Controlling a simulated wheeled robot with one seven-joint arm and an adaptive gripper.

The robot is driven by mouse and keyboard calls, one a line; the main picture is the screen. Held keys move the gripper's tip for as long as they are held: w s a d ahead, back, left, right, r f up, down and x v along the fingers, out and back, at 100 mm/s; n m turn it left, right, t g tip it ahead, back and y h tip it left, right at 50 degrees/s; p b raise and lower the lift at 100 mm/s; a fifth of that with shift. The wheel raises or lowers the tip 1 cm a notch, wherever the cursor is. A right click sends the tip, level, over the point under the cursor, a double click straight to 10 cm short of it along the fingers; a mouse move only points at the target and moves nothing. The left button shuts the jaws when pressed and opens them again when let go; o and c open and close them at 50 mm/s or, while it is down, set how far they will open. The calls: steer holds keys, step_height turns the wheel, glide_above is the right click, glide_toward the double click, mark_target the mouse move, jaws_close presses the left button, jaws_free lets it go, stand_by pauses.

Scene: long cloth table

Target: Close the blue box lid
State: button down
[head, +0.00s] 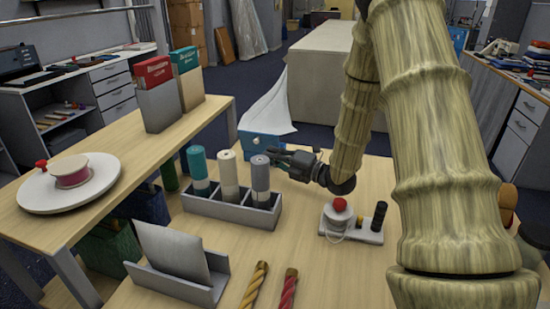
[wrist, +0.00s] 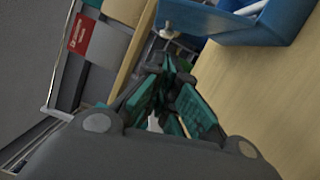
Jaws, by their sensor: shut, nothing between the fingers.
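The blue box (head: 262,145) stands at the far end of the near wooden table, just behind my gripper (head: 277,157) in the head view. In the wrist view the blue box (wrist: 240,32) is at the upper right, cut by the frame edge. Its upper side looks open, with pale and blue surfaces in it. I cannot clearly make out the lid. My gripper (wrist: 172,68) has dark fingers with green pads; it is shut and empty, and appears apart from the box.
A grey holder (head: 230,208) with three rolls stands left of my gripper. A white stand (head: 350,238) with a red-topped piece is at the front right. A grey tray (head: 180,285) and two twisted rods lie nearer. A cloth-covered table (head: 320,75) stands behind.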

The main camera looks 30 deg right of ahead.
mark_target(258, 145)
steer(key=x, duration=0.5)
steer(key=shift+w+a+p, duration=0.1)
steer(key=shift+w+p, duration=0.1)
steer(key=shift+p, duration=0.15)
